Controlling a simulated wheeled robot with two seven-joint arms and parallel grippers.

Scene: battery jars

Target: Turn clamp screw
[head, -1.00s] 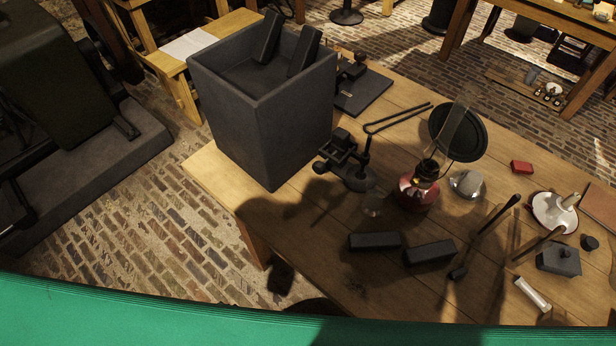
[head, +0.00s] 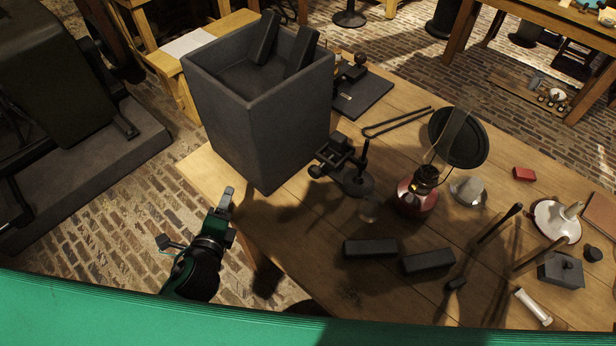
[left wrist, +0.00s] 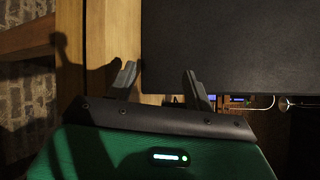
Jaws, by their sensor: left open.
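A dark metal clamp with screw parts (head: 340,157) stands on the wooden table beside the tall grey box, with an upright rod on a round base. Which of its parts is the clamp screw is too small and dark to tell. My left gripper (head: 227,196) is at the table's left edge, in front of the box and left of the clamp, apart from both. In the left wrist view my left gripper (left wrist: 160,84) is open with nothing between its fingers. The clamp cannot be made out there. My right gripper is not in view.
The tall grey box (head: 255,120) holds two dark slabs and also fills the upper right of the left wrist view (left wrist: 230,45). A red lamp (head: 416,194) stands right of the clamp. Two dark blocks (head: 370,249) (head: 428,261) lie in front. The table's front left corner is bare.

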